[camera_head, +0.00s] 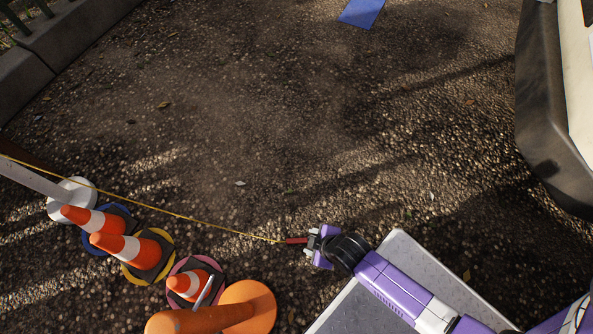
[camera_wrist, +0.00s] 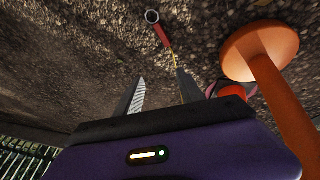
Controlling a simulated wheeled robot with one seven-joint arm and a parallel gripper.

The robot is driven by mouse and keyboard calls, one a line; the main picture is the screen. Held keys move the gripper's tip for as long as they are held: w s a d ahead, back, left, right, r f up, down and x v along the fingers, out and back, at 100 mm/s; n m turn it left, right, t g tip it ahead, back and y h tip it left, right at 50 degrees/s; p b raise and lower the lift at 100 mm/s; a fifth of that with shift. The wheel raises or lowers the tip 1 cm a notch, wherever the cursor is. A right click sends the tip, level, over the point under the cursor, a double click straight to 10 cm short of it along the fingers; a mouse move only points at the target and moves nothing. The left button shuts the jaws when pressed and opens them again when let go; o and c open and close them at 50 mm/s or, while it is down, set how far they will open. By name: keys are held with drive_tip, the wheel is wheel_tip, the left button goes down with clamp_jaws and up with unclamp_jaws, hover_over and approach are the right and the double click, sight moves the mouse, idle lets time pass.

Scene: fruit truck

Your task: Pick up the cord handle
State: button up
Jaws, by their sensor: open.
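The cord handle (camera_head: 295,240) is a short red grip at the end of a thin yellow cord (camera_head: 180,215). In the wrist view the handle (camera_wrist: 161,36) lies beyond the fingertips, with a grey ring at its far end. My gripper (camera_head: 311,240) is just right of the handle in the head view, where the two overlap. In the wrist view my gripper (camera_wrist: 160,75) is open, with nothing visible between its fingers. I cannot tell whether a finger touches the cord.
Several orange and white cones (camera_head: 138,254) stand at lower left, with an orange post (camera_head: 250,300) nearest my arm. A vehicle (camera_head: 550,110) is at right, and a blue mat (camera_head: 362,12) lies at the top. The middle gravel is clear.

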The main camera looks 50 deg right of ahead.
sight(302, 240)
drive_tip(key=w+f+n+g+b, duration=0.1)
drive_tip(key=w+f+b, duration=0.1)
drive_tip(key=f, duration=0.3)
drive_tip(key=w+d+f+n+g+b, duration=0.1)
drive_tip(key=f+g+b, duration=0.1)
drive_tip(key=f+b, duration=0.2)
drive_tip(key=w+d+f+n+g+b, duration=0.1)
drive_tip(key=w+f+b, duration=0.1)
drive_tip(key=f, duration=0.5)
drive_tip(key=shift+w+f+g+b, duration=0.35)
drive_tip(key=shift+f+g+b, duration=0.05)
wheel_tip(302, 240, down, 8)
drive_tip(key=b, duration=0.6)
drive_tip(key=shift+d+r, duration=0.1)
drive_tip(key=shift+c, duration=0.4)
clamp_jaws()
